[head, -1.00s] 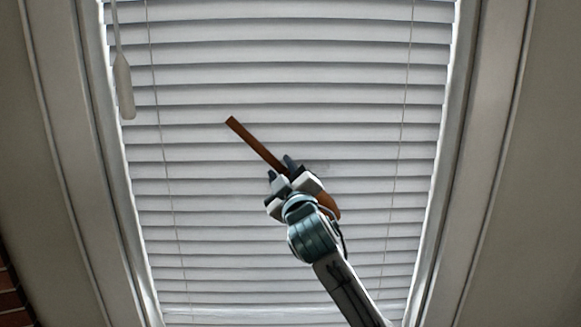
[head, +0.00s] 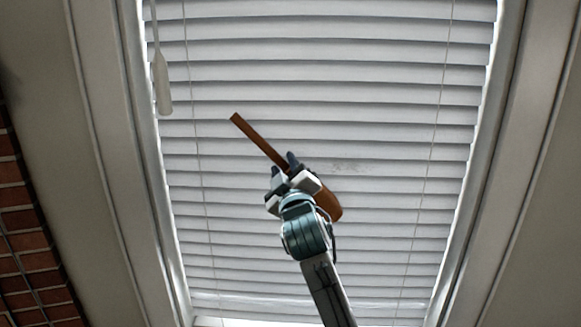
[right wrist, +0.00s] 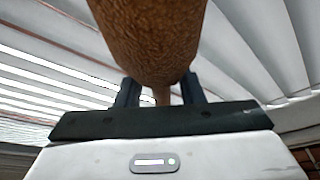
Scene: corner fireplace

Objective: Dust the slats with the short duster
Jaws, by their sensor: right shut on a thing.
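The window blind's white slats (head: 320,101) fill the middle of the head view, with a faint grey smudge near the slats right of my gripper. My right gripper (head: 290,170) is shut on the short duster (head: 258,141). The duster's thin brown stick points up and left from the fingers, and its thicker brown end shows right of the gripper. In the right wrist view the duster's brown, rough-textured thick end (right wrist: 150,35) stands close between the fingers, with slats behind. I cannot tell whether the duster touches the slats. My left gripper is out of view.
A white frame (head: 485,130) borders the blind on both sides. A white pull handle (head: 162,85) hangs on a cord at the upper left. Thin cords run down the slats. A brick wall (head: 25,230) shows at the lower left.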

